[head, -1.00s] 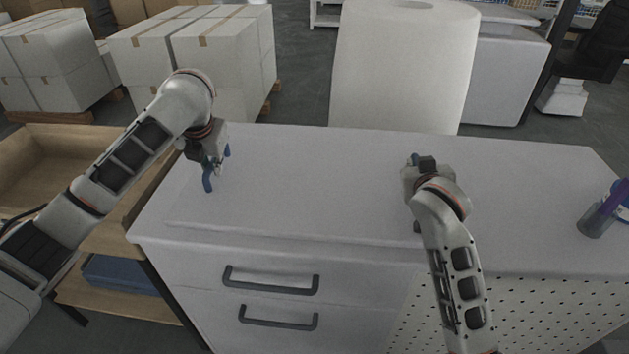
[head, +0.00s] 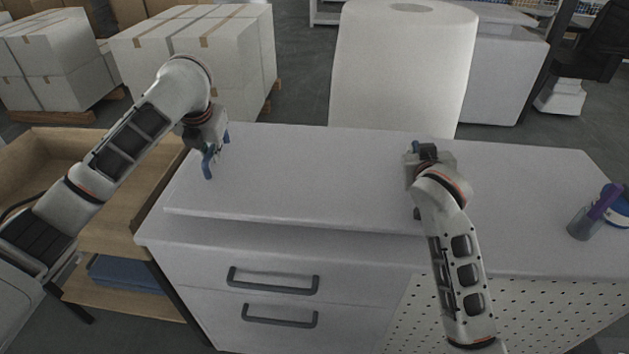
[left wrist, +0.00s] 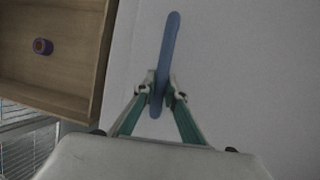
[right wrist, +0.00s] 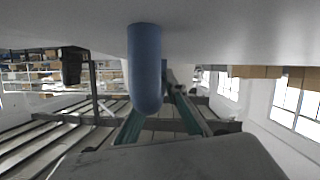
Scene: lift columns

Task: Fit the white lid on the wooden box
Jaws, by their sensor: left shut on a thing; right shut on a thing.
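The white lid (head: 310,190) is a wide flat panel with blue handles, held over the white cabinet top; its outline partly blends with it. My left gripper (head: 213,150) is shut on the lid's left blue handle (head: 207,166), which also shows between the fingers in the left wrist view (left wrist: 170,45). My right gripper (head: 417,185) is at the lid's right side, mostly hidden by its own arm. In the right wrist view it is shut on a blue handle (right wrist: 146,65) joined to a white surface. The open wooden box (head: 85,145) stands left of the cabinet.
A small purple object (left wrist: 42,46) lies in the wooden box. The white cabinet (head: 200,262) has drawer handles on its front. A bottle (head: 580,222) and a blue-and-white item stand at its right end. A large white roll (head: 400,75) stands behind; white cartons (head: 190,50) stand back left.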

